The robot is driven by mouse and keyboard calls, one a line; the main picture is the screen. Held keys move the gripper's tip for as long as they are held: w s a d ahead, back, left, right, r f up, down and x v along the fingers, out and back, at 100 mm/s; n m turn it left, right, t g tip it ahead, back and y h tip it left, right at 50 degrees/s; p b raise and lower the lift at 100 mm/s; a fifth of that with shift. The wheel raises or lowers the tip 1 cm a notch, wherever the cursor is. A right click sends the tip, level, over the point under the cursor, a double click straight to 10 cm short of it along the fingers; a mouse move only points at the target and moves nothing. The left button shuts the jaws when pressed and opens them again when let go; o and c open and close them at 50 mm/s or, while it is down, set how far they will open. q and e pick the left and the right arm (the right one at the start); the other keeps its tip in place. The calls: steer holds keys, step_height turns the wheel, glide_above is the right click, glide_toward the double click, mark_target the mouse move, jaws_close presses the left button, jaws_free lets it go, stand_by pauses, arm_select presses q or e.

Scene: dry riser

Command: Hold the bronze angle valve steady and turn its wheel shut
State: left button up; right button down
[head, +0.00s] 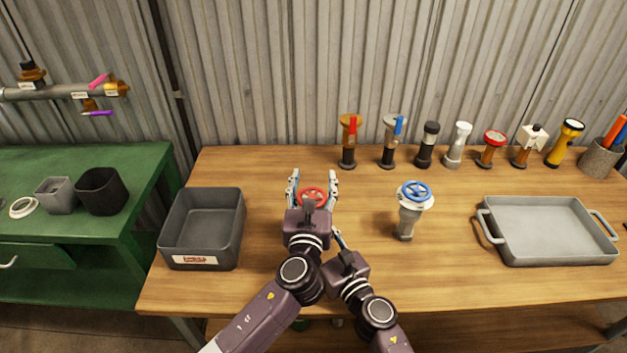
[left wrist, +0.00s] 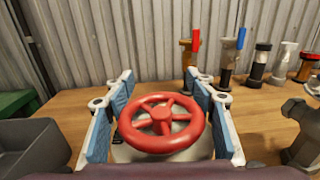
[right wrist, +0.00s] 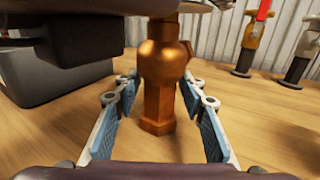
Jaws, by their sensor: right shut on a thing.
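The bronze angle valve's red wheel (head: 311,195) shows in the head view; its body is hidden there behind my left gripper. In the right wrist view the upright bronze body (right wrist: 158,85) stands on the table between the fingers of my right gripper (right wrist: 160,92), which is shut on it. My left gripper (head: 313,179) is open above, one finger on each side of the wheel. In the left wrist view the wheel (left wrist: 162,122) lies between the widely spread blue-padded fingers, with room on both sides. My right gripper is mostly hidden in the head view.
A grey valve with a blue wheel (head: 414,195) stands to the right. A dark grey bin (head: 202,255) is on the left and a grey tray (head: 550,252) on the right.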

arm_select(q)
steer(key=c, duration=1)
steer(key=shift+s, duration=0.1)
